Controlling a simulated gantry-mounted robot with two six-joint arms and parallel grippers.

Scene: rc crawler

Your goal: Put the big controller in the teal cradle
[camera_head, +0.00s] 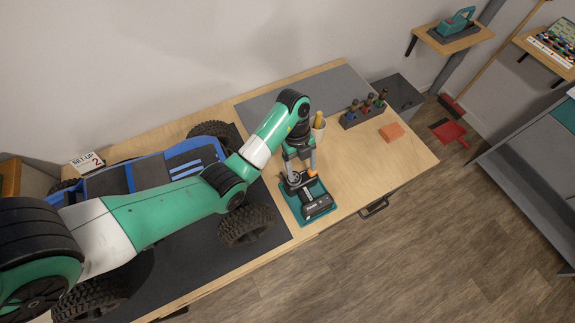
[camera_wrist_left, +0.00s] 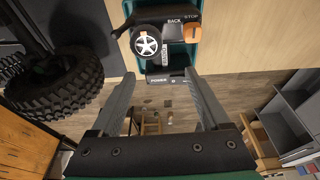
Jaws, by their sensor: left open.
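The big controller (camera_head: 316,204) is a black handset with a silver wheel and an orange button. It lies on the teal cradle (camera_head: 290,207), a tray near the table's front edge. In the left wrist view the controller (camera_wrist_left: 165,40) shows within the teal cradle (camera_wrist_left: 181,62); I cannot tell if it is fully seated. My left gripper (camera_head: 300,172) hangs just over the controller's wheel end. Its fingers (camera_wrist_left: 160,78) are spread with nothing between them, and the arm hides part of the controller in the head view. My right gripper is not in view.
The blue crawler with big black tyres (camera_head: 246,225) stands on a dark mat to the left. Behind the cradle are a cup with a yellow-handled tool (camera_head: 318,127), a rack of drivers (camera_head: 363,110) and an orange block (camera_head: 391,132). The table's right part is mostly clear.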

